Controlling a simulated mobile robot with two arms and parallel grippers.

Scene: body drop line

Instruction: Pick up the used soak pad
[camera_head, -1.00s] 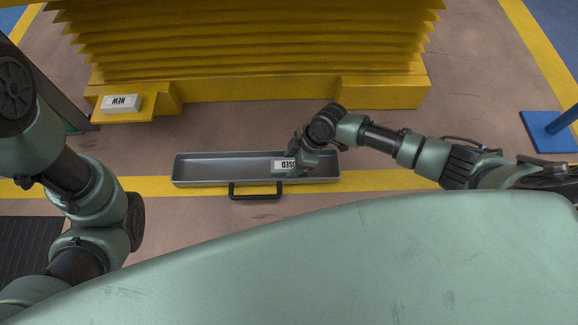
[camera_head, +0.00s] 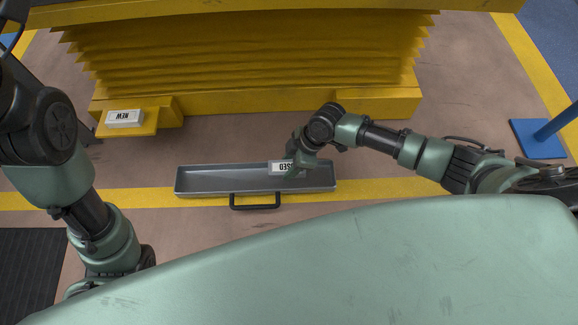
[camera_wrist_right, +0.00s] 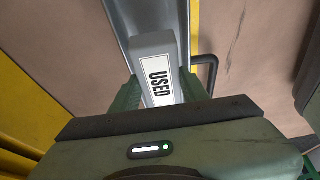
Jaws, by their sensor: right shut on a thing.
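The used soak pad (camera_head: 279,168), a pale block with a "USED" label, is in the right half of the long grey metal tray (camera_head: 215,181) as seen from my head. My right gripper (camera_head: 293,164) is shut on it from above. In the right wrist view the pad (camera_wrist_right: 153,45) sits between the green fingers of the gripper (camera_wrist_right: 158,92), its far end pointing along the tray. The pad appears slightly raised, but its underside is hidden. My left arm shows at the left; its gripper is outside the picture.
The tray has a black handle (camera_head: 254,203) on its near side. Behind it stands a yellow pleated bellows (camera_head: 250,55) on a yellow base. A white "NEW" pad (camera_head: 125,118) lies on a yellow ledge at the left. A blue post base (camera_head: 537,140) is at the right.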

